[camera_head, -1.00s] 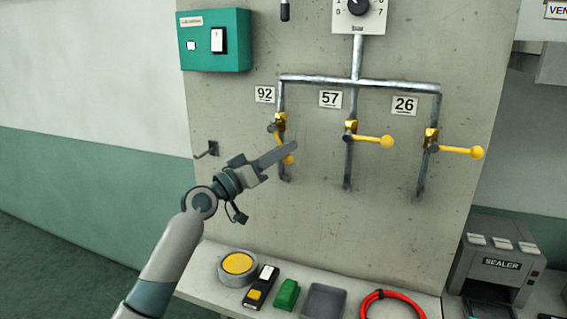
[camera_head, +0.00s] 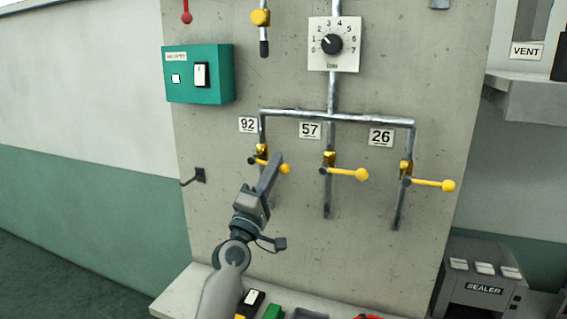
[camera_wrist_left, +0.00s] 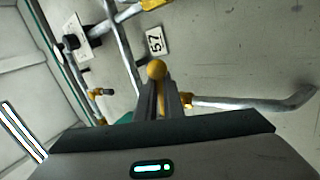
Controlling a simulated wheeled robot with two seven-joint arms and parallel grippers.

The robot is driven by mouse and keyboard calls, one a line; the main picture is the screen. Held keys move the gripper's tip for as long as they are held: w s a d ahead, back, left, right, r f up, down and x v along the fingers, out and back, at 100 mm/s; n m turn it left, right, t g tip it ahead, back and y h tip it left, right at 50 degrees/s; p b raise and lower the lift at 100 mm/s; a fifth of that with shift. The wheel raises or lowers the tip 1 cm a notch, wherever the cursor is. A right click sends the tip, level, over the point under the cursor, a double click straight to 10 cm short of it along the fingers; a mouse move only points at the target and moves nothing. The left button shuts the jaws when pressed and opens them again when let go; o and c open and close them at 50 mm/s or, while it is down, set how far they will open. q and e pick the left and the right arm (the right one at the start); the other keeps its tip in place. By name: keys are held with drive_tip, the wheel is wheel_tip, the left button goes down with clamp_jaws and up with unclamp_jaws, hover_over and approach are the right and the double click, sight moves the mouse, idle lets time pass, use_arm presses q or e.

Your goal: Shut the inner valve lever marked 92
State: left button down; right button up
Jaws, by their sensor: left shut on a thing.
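The yellow lever (camera_head: 285,169) under the plate marked 92 (camera_head: 248,125) is on the leftmost pipe. It points right and slightly down from its brass valve (camera_head: 262,153), with its middle hidden behind my fingers. My left gripper (camera_head: 276,161) reaches up from below and is shut on this lever near its round knob. In the left wrist view the yellow knob (camera_wrist_left: 155,70) shows at the tips of my fingers (camera_wrist_left: 158,88). My right gripper is not in view.
Lever 57 (camera_head: 346,173) and lever 26 (camera_head: 432,183) stick out to the right, nearly level. A green switch box (camera_head: 200,75) and a dial (camera_head: 333,44) sit above. A small hook (camera_head: 196,176) is at left. A shelf with several items lies below.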

use_arm(q)
drive_tip(key=shift+r+n+t+y+p, duration=0.4)
drive_tip(key=shift+r+n+y+p, duration=0.15)
drive_tip(key=shift+n, duration=0.45)
drive_tip(key=shift+n+y, duration=0.45)
drive_tip(key=shift+n, duration=0.05)
drive_tip(key=c, duration=1.9)
unclamp_jaws()
drive_tip(key=shift+o, duration=0.2)
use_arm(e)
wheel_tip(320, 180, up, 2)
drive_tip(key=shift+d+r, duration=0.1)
use_arm(q)
drive_tip(key=shift+f, duration=0.1)
